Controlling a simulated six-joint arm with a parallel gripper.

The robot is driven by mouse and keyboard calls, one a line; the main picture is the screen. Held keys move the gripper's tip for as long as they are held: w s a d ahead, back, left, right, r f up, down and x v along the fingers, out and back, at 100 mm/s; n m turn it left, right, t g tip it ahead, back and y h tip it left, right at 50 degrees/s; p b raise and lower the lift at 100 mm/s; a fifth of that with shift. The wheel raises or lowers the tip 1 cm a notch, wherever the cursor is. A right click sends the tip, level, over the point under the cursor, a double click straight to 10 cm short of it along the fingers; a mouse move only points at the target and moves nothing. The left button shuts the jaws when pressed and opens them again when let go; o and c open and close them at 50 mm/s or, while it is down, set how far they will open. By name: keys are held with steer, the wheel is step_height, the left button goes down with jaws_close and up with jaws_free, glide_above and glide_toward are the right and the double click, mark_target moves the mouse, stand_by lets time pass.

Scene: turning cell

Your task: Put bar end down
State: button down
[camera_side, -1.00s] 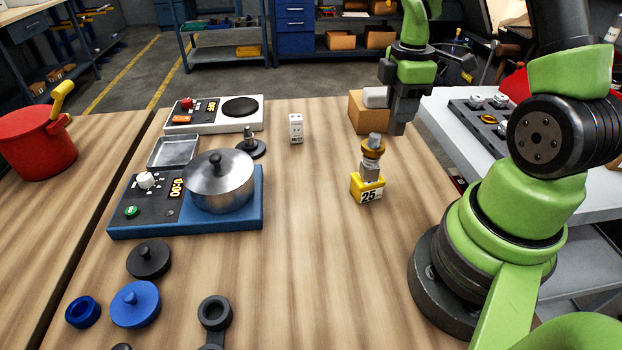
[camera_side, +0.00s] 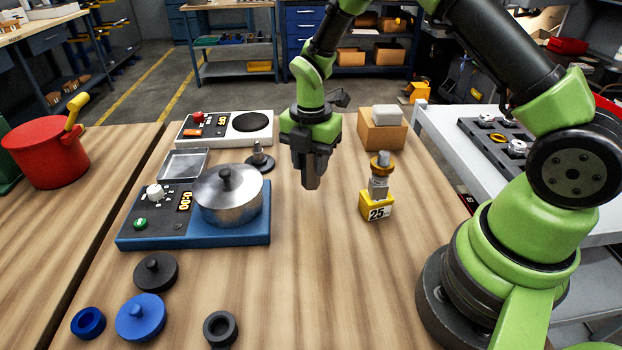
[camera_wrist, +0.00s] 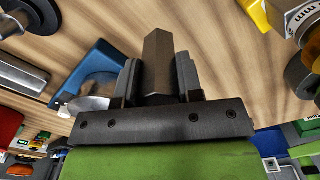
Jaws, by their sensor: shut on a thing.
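My gripper (camera_side: 310,160) hangs above the wooden table right of the steel pot, fingers pointing down. In the wrist view, my gripper (camera_wrist: 158,85) is shut on a dark grey bar with flat sides (camera_wrist: 157,60), held between its two fingers. The bar's end reaches past the fingertips towards the table. The lower end appears to be above the table top, but the exact gap cannot be told.
A steel pot (camera_side: 228,198) stands left on a blue hot plate (camera_side: 253,232). A yellow block marked 25 (camera_side: 376,207) carrying a metal tool stands right. A cardboard box (camera_side: 382,135) is behind. The table (camera_side: 310,280) in front is clear.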

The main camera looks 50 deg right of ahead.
mark_target(311, 178)
steer(key=shift+f, duration=2.05)
steer(key=shift+f, duration=0.1)
steer(key=c, duration=0.8)
jaws_free()
